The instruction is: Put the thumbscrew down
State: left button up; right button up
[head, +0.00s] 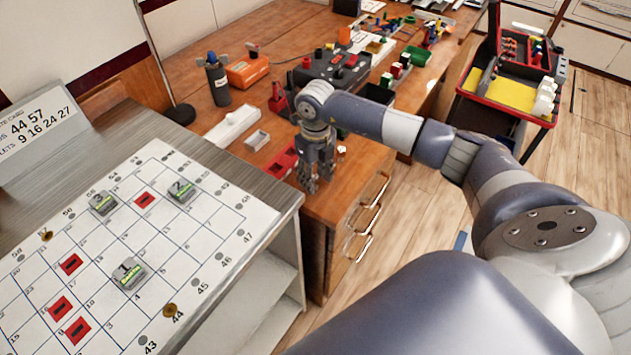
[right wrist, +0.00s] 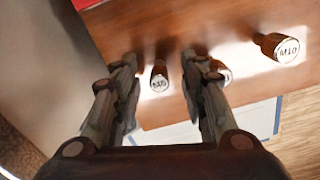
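My right gripper (head: 315,180) points down over the front corner of the wooden bench (head: 335,205). In the right wrist view its two fingers (right wrist: 163,85) are apart, with a visible gap. A small brown thumbscrew with a white labelled cap (right wrist: 159,78) shows between the fingers, with brown wood behind it; it appears clear of both fingers. Another similar piece (right wrist: 222,72) is partly hidden by the finger on the right. A third thumbscrew, marked M10 (right wrist: 286,49), stands farther right. My left gripper is not in view.
A numbered grid board (head: 200,262) with red blocks and grey-green units covers the grey cabinet at left. A red-edged cart (head: 505,112) stands at the back right.

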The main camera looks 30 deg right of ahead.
grip_shut()
